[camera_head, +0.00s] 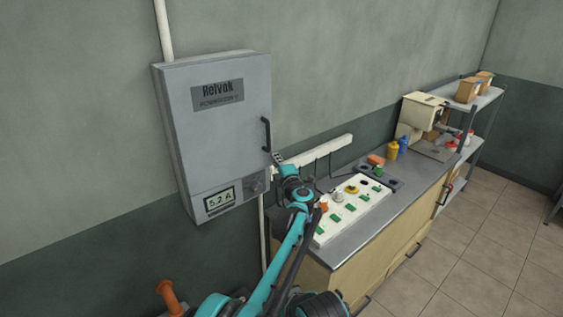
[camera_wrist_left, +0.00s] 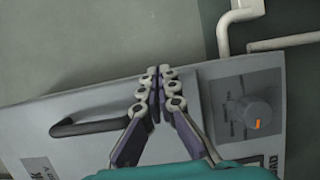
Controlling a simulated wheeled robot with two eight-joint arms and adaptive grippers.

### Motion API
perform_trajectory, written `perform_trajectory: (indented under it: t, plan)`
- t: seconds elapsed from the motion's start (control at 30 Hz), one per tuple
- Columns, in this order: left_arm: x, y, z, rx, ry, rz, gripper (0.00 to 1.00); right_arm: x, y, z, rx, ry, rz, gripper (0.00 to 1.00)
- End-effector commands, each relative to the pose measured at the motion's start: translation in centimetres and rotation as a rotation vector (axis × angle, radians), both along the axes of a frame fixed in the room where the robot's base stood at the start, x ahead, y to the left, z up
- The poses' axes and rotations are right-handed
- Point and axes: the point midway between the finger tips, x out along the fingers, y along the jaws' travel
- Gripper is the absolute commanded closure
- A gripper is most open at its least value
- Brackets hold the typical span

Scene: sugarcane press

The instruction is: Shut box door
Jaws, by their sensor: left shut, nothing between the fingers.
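The grey wall box (camera_head: 181,150) hangs on the wall at the left of the head view. Its door (camera_head: 222,145) carries a black handle (camera_head: 266,134) at the right edge and looks flush with the box, with no clear gap. My left gripper (camera_head: 278,158) is at the right edge of the box, just below and right of the handle. In the left wrist view its fingers (camera_wrist_left: 157,85) are together and empty, in front of the panel between the handle (camera_wrist_left: 90,127) and the knob (camera_wrist_left: 254,113). I cannot tell whether they touch it. My right gripper is not in view.
A lower panel with a display (camera_head: 220,200) sits below the door. A workbench (camera_head: 400,205) with a control panel (camera_head: 340,220) of coloured buttons stands to the right. A press machine (camera_head: 420,113) and a shelf rack (camera_head: 487,100) stand beyond.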

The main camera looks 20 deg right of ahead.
Motion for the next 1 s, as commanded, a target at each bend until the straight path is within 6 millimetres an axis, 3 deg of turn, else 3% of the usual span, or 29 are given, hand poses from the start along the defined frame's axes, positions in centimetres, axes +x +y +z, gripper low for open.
perform_trajectory:
  t: [0.33, 1.0]
  plan:
    - [2.6, 0.5, 0.0, 0.0, 0.0, 0.0, 1.0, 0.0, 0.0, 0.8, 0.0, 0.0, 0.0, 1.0]
    - [2.8, 1.1, 0.2, 0.002, -0.002, 0.005, 1.0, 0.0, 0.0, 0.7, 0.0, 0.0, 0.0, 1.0]
